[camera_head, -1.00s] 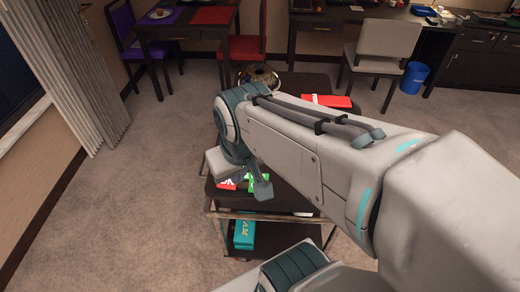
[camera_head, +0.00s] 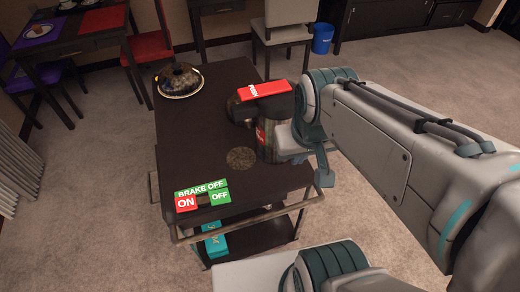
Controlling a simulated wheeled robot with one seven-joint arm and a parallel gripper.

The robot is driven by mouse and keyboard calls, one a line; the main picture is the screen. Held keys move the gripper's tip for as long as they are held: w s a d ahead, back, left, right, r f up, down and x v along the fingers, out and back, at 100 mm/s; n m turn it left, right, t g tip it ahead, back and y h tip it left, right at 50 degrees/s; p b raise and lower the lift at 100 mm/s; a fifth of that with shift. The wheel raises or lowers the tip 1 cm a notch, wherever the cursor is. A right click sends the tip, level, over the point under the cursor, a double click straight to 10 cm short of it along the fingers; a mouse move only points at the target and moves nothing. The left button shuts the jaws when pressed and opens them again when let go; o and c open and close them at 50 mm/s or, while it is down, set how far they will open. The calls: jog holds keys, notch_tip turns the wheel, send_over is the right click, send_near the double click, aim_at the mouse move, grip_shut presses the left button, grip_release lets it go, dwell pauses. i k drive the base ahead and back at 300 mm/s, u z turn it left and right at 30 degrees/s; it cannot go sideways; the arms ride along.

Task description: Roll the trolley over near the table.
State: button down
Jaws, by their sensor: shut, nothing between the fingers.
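The dark trolley (camera_head: 200,130) stands in front of me on the carpet, with a metal handle rail (camera_head: 250,222) along its near edge. My gripper (camera_head: 325,177) points down by the trolley's near right side, shut and empty. My wrist hides part of the trolley's right side.
A domed dish (camera_head: 180,79) sits on the trolley's far left. A dark container (camera_head: 268,140) and a red-topped item (camera_head: 265,90) sit on its right. A teal box (camera_head: 215,241) lies on the lower shelf. Red (camera_head: 148,48) and grey (camera_head: 284,30) chairs stand behind. Carpet left is clear.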

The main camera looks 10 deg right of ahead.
aim_at(200, 152)
jog(key=z, duration=0.75)
jog(key=k, duration=0.35)
jog(key=u, duration=1)
jog(key=k, duration=1.3)
jog(key=i, duration=0.8)
jog(key=z, duration=0.5)
